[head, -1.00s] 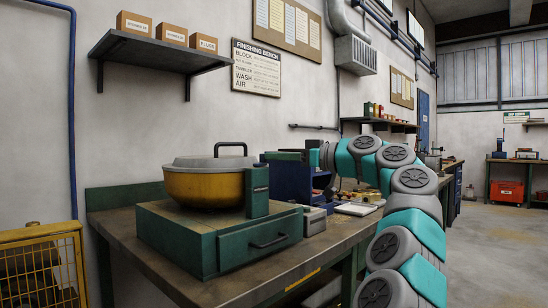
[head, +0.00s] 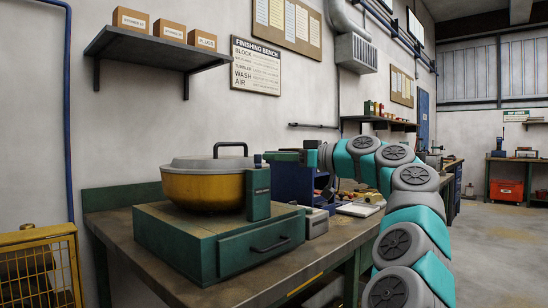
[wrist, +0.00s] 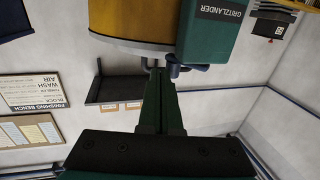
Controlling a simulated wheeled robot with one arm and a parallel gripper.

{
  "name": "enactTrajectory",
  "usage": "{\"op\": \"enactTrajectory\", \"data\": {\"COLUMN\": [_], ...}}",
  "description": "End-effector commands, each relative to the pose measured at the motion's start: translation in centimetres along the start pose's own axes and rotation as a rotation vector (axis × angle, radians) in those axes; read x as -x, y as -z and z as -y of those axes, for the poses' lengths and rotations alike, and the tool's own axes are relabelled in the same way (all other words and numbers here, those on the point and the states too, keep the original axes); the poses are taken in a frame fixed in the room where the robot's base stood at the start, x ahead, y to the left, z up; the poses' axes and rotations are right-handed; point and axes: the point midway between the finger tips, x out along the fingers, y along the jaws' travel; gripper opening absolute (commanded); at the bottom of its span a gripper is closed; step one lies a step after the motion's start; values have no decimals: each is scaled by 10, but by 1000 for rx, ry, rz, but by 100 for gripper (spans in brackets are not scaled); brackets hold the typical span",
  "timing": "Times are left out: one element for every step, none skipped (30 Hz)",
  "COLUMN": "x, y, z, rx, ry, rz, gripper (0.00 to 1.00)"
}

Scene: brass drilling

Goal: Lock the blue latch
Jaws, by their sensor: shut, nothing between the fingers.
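The yellow tumbler bowl (head: 203,187) with a grey lid sits on a green base with a drawer. A green post (head: 258,193) stands at the bowl's right side. In the wrist view the post (wrist: 213,32) carries a "GRITZLANDER" label. The blue latch (wrist: 188,68) shows there as a small dark blue lever at the post's end. My gripper (wrist: 154,68) is shut and empty, its fingertips right beside the latch; I cannot tell whether they touch. In the head view my gripper (head: 266,157) reaches in from the right at the post's top, where the latch is too small to make out.
The workbench (head: 120,222) carries the machine. A dark blue bin (head: 292,186) and small items stand behind the post, near my arm. A shelf with boxes (head: 150,45) hangs above on the wall. A yellow cage (head: 40,265) stands at lower left.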

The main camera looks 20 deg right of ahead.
Motion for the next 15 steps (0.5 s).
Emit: {"op": "enactTrajectory", "data": {"x": [-2,-3,-4,-5,-6,-8,-9,-10,-12,-13,-14,-15,-16,-16,-17], "y": [0,0,0,0,0,0,0,0,-1,-1,-1,-1,0,0,0], "z": [-1,-1,-2,-2,-2,-2,-2,-3,-3,-3,-3,-3,-3,-3,-3], "rx": [0,0,0,0,0,0,0,0,0,0,0,0,0,0,0], "ry": [-1,-1,-1,-1,-1,-1,-1,-1,-1,-2,-2,-2,-2,-1,-1], "rz": [1,2,2,2,2,2,2,2,2,3,2,2,2,2,1], "gripper": [0,0,0,0,0,0,0,0,0,0,0,0,0,0,0]}}
